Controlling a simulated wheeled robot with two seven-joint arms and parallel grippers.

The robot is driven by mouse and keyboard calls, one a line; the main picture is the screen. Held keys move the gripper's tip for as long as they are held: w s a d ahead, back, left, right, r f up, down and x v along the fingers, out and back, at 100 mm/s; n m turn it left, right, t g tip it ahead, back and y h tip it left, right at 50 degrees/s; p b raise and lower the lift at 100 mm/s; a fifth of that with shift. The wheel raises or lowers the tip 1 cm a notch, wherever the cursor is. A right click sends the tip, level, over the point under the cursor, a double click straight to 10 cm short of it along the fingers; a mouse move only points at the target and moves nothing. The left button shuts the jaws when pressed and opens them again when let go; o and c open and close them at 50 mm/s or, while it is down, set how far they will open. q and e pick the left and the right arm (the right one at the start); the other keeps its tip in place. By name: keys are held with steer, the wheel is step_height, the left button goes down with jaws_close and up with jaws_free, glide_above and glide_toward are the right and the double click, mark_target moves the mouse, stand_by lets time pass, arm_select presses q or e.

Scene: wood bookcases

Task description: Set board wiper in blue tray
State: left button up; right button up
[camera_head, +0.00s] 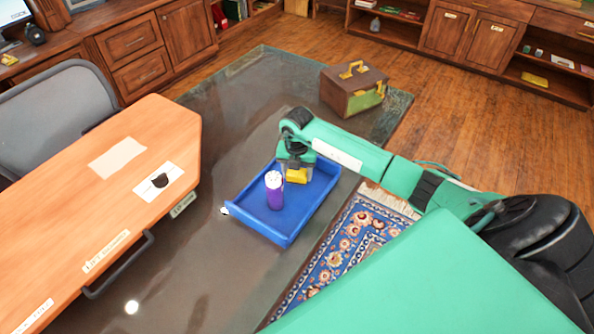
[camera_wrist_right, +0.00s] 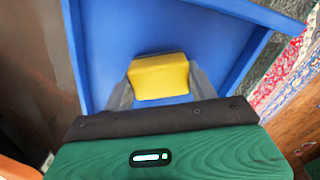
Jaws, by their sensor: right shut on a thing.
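The blue tray (camera_head: 262,222) lies on the dark floor covering in the middle of the head view; its blue floor also fills much of the right wrist view (camera_wrist_right: 105,60). The yellow board wiper (camera_head: 296,176) is between the fingers of my right gripper (camera_head: 295,170), over the far right part of the tray. In the right wrist view the wiper (camera_wrist_right: 160,76) sits between both fingertips with the tray behind it. I cannot tell whether its underside touches the tray floor. My left gripper is not in view.
A purple bottle with a white top (camera_head: 273,190) stands in the tray, left of the gripper. A wooden desk (camera_head: 110,195) is at the left, a patterned rug (camera_head: 345,250) at the right. A brown and green box (camera_head: 352,90) stands behind.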

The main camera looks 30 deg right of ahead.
steer(key=shift+f, duration=0.2)
steer(key=o, duration=1)
steer(key=shift+r, duration=0.1)
